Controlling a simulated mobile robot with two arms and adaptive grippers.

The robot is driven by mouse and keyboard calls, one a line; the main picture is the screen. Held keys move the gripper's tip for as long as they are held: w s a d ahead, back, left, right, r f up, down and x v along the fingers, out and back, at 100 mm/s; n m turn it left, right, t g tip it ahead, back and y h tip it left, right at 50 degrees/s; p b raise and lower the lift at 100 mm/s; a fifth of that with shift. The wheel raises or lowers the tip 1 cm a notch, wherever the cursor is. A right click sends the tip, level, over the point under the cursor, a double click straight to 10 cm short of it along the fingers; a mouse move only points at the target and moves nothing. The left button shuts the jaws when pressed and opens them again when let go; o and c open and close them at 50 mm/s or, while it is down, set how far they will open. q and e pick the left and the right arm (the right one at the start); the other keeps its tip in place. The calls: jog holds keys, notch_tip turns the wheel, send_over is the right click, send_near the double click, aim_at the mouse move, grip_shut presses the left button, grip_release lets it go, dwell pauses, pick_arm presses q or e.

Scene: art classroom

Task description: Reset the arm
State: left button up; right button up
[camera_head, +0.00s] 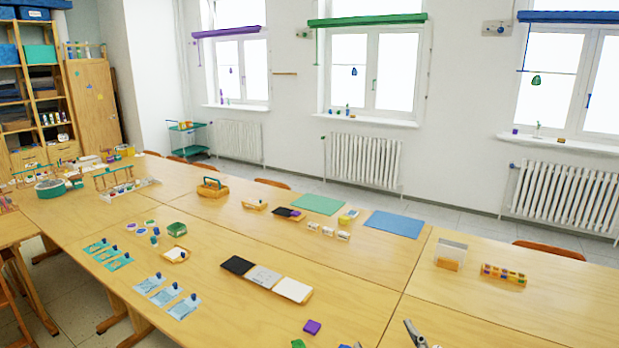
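A grey metal part with a dark tip, which looks like part of my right gripper (415,335), juts up at the bottom edge over the near table. Most of it is cut off, so its opening and anything in it are hidden. My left gripper cannot be made out. A small bluish-grey shape at the bottom edge, left of the metal part, is too cut off to identify. The wooden tables (225,285) stretch below and ahead.
A tray with black, grey and white panels (293,290), blue cards (184,307) and a blue mat (395,224) lie farther off. Bare tabletop (480,320) shows at right.

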jog(key=s+d+f+m+g+h, duration=0.4)
jog(key=s+d+f, duration=0.1)
jog(key=f, duration=0.2)
jog(key=s+d+f+g+y, duration=0.1)
jog(key=s+f+g, duration=0.5)
jog(key=s, duration=0.5)
jog(key=s+f+g, duration=0.5)
jog(key=s+f, duration=0.1)
jog(key=s, duration=0.5)
notch_tip(320, 180, down, 27)
jog(key=s+g+b, duration=0.1)
jog(key=b, duration=0.1)
jog(key=s+d+f+g+b, duration=0.1)
jog(key=s+d+f, duration=0.2)
jog(key=s+f, duration=1.4)
jog(key=shift+s+f, duration=0.15)
jog(key=shift+f, duration=0.65)
